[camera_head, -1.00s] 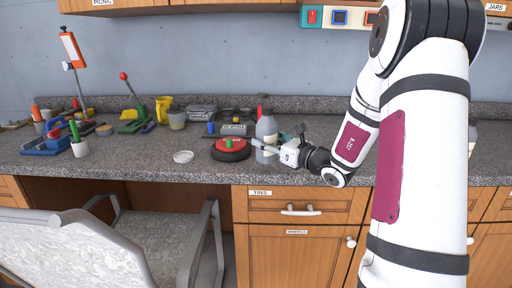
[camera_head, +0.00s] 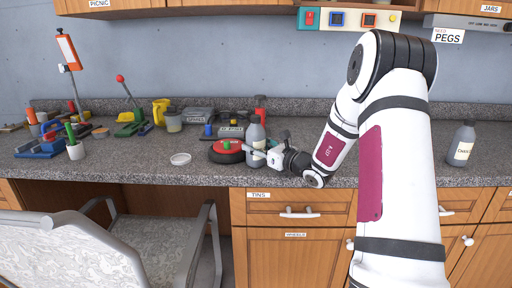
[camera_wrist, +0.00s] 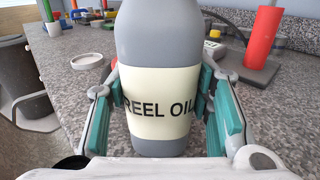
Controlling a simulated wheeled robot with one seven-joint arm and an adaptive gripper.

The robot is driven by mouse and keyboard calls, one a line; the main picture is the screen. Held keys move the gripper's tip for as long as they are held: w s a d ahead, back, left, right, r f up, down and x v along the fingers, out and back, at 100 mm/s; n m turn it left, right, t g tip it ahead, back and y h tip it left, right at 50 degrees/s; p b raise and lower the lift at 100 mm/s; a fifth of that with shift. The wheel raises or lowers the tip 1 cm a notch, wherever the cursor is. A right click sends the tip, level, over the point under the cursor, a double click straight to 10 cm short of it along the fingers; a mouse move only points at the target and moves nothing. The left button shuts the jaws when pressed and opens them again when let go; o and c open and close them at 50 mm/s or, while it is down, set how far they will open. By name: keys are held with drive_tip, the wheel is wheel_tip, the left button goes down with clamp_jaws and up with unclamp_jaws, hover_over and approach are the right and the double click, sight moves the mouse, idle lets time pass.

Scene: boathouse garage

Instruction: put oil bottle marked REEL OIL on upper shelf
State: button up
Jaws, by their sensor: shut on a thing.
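The grey oil bottle (camera_head: 256,133) stands upright on the speckled countertop near its front edge. In the wrist view the bottle (camera_wrist: 158,45) fills the middle, and its cream label reads REEL OIL. My gripper (camera_head: 258,155) is shut on the bottle, with a teal-padded finger at each side of the label; it also shows in the wrist view (camera_wrist: 160,105). The bottle's base is partly hidden by my gripper. The upper shelf cannot be made out for certain; only the bottom edges of wall cabinets (camera_head: 230,5) show at the top.
A red round thing (camera_head: 227,152) sits just left of the bottle, with a white lid (camera_head: 180,159) farther left. Another grey bottle (camera_head: 461,143) stands at the right. Tools crowd the left counter. A chair (camera_head: 180,240) stands in front. Counter right of my arm is mostly clear.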

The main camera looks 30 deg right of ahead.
drive_tip(key=shift+f, duration=0.2)
drive_tip(key=o, duration=1.4)
drive_tip(key=shift+o, duration=0.2)
